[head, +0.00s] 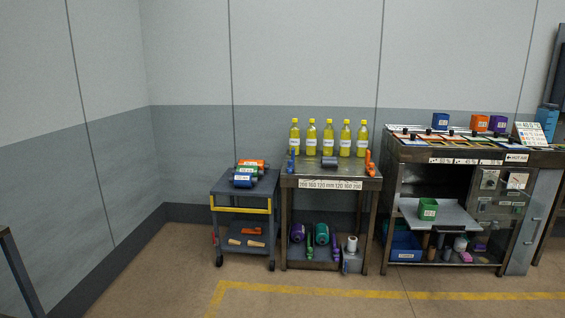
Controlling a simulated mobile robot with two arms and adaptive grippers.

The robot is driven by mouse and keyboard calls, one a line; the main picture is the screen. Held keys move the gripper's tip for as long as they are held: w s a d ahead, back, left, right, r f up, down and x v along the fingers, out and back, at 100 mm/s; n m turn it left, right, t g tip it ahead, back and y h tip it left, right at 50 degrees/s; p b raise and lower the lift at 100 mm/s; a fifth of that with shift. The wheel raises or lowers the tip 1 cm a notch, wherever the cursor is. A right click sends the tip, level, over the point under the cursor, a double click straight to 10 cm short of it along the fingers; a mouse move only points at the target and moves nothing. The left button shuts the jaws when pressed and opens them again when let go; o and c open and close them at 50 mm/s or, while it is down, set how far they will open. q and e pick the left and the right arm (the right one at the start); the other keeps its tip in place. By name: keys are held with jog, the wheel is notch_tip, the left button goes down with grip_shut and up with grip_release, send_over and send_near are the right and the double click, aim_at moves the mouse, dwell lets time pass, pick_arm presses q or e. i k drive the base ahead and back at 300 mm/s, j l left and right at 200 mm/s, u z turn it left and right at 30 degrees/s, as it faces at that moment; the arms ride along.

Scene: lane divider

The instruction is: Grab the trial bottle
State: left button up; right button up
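Several yellow bottles with white labels stand upright in a row along the back of the middle metal table (350,180). The leftmost bottle (294,135) and the rightmost bottle (362,138) mark the ends of the row, and a middle bottle (328,138) stands between them. The label text is too small to read, so I cannot tell which one is the trial bottle. Neither of my grippers is in the head view.
A cart (243,205) with rolled items stands left of the table. A metal workbench (450,155) with coloured boxes on top and a green box (428,209) on a pull-out shelf stands right. Yellow floor tape (300,289) runs in front. The floor before them is clear.

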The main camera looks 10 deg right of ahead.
aim_at(294, 129)
jog(key=i, duration=3.1)
